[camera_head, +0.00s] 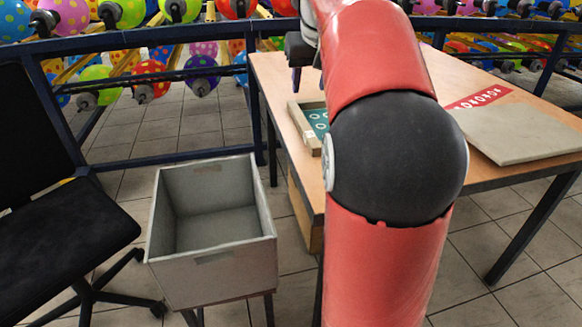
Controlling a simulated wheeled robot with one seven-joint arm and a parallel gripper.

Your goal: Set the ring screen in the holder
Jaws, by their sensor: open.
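A wooden-framed screen with a teal face (318,121) and white rings lies near the left edge of the wooden table. My red arm hides its right part. My gripper (296,84) is dark and hangs above the table's left side, beyond the screen in the picture. It is open, and I see nothing held in it, though the arm covers part of it. I cannot make out a separate holder; it may be behind my arm. I cannot tell whether the screen rests in anything.
The wooden table (262,75) carries a large grey-beige board (525,132) with a red patterned strip (480,97) at right. An empty grey bin (212,285) stands left of the table. A black chair (65,240) is far left. Blue railing (165,155) and balloon racks stand behind.

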